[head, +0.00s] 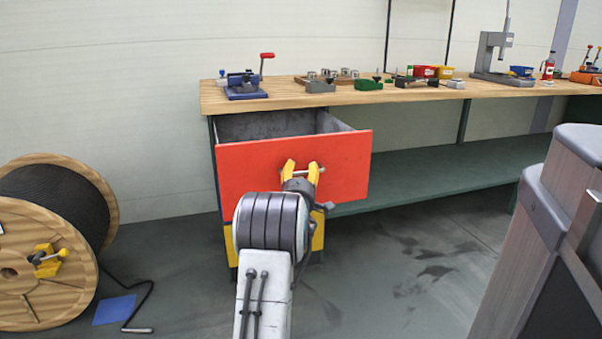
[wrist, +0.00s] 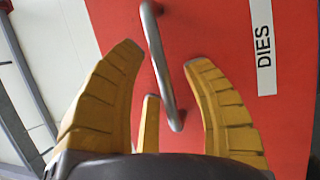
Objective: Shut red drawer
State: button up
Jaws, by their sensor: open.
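The red drawer (head: 245,165) stands pulled out from under the workbench, its inside showing behind the front. In the wrist view its red front (wrist: 230,30) fills much of the picture, with a white label reading DIES. My gripper (head: 301,168) is in front of the drawer front at its metal handle (head: 321,170). In the wrist view the yellow fingers of my gripper (wrist: 165,55) are spread open, with the bar handle (wrist: 158,60) between them. I cannot tell whether any finger touches the bar or the front.
A yellow drawer (head: 318,237) sits below the red one, partly hidden by my arm. The wooden benchtop (head: 220,97) carries a blue vise (head: 245,86) and several tools. A cable reel (head: 100,190) stands left on the floor.

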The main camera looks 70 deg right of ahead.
grip_shut()
dwell(0.3)
